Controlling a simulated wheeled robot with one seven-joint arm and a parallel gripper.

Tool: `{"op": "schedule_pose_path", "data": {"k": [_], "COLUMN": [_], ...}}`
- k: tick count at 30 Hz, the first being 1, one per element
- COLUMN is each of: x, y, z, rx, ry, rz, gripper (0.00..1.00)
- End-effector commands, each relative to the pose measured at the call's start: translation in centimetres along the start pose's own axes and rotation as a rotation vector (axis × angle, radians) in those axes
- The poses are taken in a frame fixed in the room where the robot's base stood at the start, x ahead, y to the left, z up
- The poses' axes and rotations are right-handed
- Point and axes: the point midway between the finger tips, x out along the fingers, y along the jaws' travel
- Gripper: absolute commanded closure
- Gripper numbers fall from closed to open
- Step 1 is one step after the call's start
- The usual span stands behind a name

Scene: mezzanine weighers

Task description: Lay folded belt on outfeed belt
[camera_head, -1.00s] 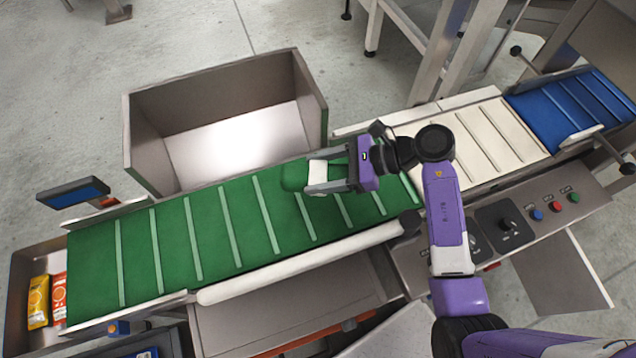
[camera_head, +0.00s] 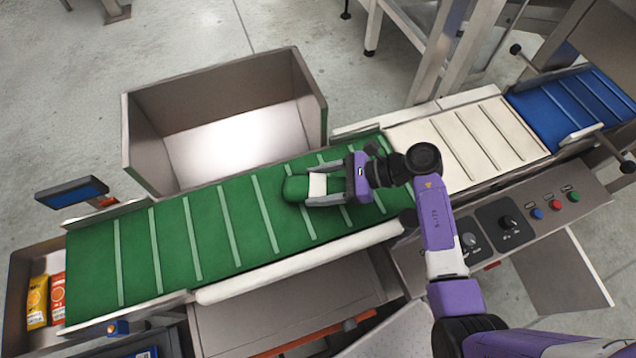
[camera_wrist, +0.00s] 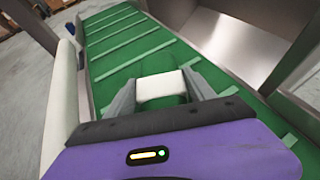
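The folded belt (camera_head: 295,188) is a green roll with a white band (camera_head: 318,184). It lies between the two grey fingers of my gripper (camera_head: 322,187), which press in from either side at the white band. The wrist view also shows the white band (camera_wrist: 161,89) between the fingertips (camera_wrist: 161,84). The green outfeed belt (camera_head: 205,243) with pale cross slats runs below it. The folded belt is over the right half of that belt, on it or very close above; I cannot tell which. Part of the folded belt is hidden by my gripper.
A white slatted belt (camera_head: 470,148) and a blue belt (camera_head: 575,108) continue to the right. An open metal bin (camera_head: 140,150) stands behind the green belt. A tray at the left end holds orange and red packets (camera_head: 38,303). A control panel (camera_head: 515,228) is in front at right.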

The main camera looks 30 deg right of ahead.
Motion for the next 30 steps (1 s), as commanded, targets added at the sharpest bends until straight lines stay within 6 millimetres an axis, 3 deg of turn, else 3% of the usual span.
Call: {"op": "schedule_pose_path", "data": {"k": [2,16,30], "x": [0.0,-0.8,-9.7], "y": [0.0,-0.1,-0.1], "z": [0.0,0.3,0.2], "rx": [0.0,0.0,0.0], "ry": [0.0,0.0,0.0], "rz": [0.0,-0.002,-0.003], "gripper": [0.2,0.19,0.19]}}
